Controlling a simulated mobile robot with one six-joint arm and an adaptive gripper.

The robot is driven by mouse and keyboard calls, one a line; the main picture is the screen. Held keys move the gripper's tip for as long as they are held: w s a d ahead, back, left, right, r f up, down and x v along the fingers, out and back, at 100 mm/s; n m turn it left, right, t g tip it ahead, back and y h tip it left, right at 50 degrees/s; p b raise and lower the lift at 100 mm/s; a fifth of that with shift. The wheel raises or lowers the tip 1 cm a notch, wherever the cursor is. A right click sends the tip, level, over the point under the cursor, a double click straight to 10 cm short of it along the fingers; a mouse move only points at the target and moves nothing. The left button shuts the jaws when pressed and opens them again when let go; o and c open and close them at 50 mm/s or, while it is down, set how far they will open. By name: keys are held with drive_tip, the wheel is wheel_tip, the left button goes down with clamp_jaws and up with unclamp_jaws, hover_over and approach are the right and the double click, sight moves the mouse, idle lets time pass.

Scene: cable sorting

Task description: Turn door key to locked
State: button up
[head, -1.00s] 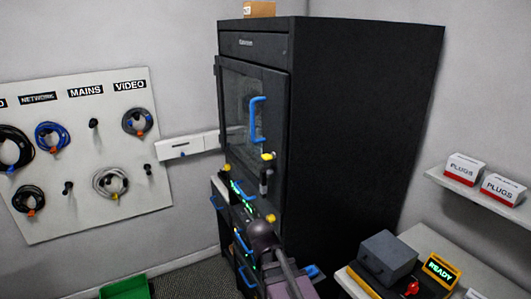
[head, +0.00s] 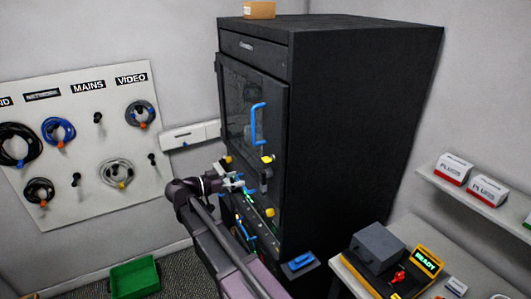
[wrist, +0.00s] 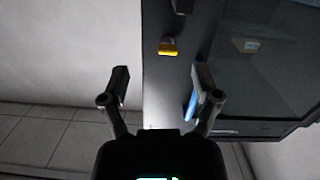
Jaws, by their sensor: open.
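The black cabinet (head: 360,120) has a glass door (head: 240,110) with a blue handle (head: 258,123). A small yellow piece (head: 267,159) sits on a dark fitting at the door's lower right corner; I cannot tell whether it is the key or which way it is turned. My gripper (head: 238,183) is in front of the cabinet, left of and below that piece. In the wrist view my gripper (wrist: 160,76) is open and empty. A yellow piece (wrist: 168,48) shows on a dark panel beyond the fingertips, apart from them. A blue bar (wrist: 191,106) shows beside the right finger.
More yellow pieces (head: 228,159) and a lit green display are on the cabinet near my arm. A bench (head: 352,278) at right holds a grey box (head: 380,245) and a READY display (head: 426,262). A cable board (head: 60,200) hangs left; a green bin (head: 135,279) stands on the floor.

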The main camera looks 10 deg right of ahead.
sight(263, 161)
drive_tip(key=a+r, duration=0.1)
drive_tip(key=a+r+m+h, duration=0.1)
drive_tip(key=r, duration=0.1)
drive_tip(key=shift+w+a+t, duration=0.1)
drive_tip(key=shift+w+t, duration=0.2)
drive_tip(key=shift+w, duration=0.1)
drive_tip(key=x, duration=1.4)
drive_tip(key=shift+a, duration=0.1)
clamp_jaws()
